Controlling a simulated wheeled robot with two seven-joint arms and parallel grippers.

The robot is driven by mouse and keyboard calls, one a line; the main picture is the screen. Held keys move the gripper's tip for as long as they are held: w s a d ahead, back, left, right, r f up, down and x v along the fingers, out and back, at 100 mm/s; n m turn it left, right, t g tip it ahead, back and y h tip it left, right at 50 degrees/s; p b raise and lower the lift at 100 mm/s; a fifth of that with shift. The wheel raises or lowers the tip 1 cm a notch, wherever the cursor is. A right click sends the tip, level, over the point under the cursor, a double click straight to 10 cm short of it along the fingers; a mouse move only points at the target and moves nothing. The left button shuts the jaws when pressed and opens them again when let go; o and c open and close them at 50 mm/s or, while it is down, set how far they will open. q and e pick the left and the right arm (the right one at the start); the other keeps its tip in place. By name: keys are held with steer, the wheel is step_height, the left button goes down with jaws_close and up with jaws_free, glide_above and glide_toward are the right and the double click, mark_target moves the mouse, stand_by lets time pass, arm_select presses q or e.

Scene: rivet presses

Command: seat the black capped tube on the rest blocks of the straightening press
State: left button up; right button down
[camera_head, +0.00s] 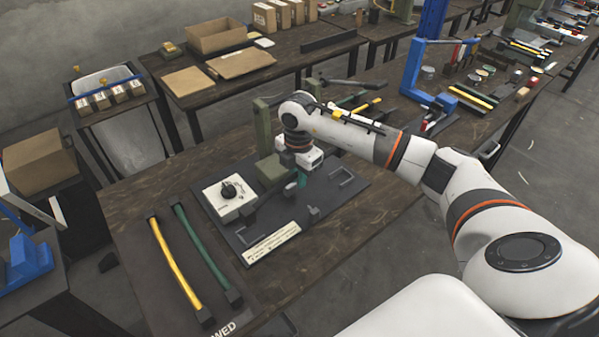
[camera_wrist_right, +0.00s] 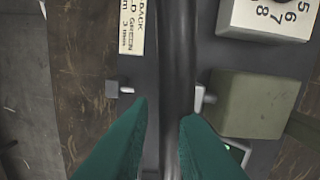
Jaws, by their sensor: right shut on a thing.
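My right gripper (camera_head: 302,179) is low over the dark base plate of the straightening press (camera_head: 340,205). In the right wrist view its two teal fingers (camera_wrist_right: 165,110) are shut on the black tube (camera_wrist_right: 178,50), which runs up the picture between them. In the head view the tube is hard to tell from the dark plate, and its caps are not clear. Small grey pieces (camera_wrist_right: 112,88) show either side of the tube. I cannot tell whether it touches the rest blocks. My left gripper is out of view.
A white dial box (camera_head: 230,198) and a green block (camera_head: 270,168) stand on the plate. A printed label (camera_head: 271,243) lies along its front. A yellow tube (camera_head: 174,265) and a green tube (camera_head: 204,250) with black caps lie left. A blue press frame (camera_head: 414,75) stands behind.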

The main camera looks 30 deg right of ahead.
steer(key=shift+d+m, duration=0.15)
steer(key=shift+m, duration=0.45)
steer(key=b, duration=0.4)
glide_above(300, 206)
step_height(300, 206, down, 6)
steer(key=shift+w+r, duration=0.1)
steer(key=shift+w, duration=0.05)
steer(key=shift+f+b, duration=0.3)
steer(key=shift+f, duration=0.55)
steer(key=shift+f+b, duration=0.35)
steer(key=shift+f, duration=0.35)
steer(key=c, duration=1.3)
jaws_free()
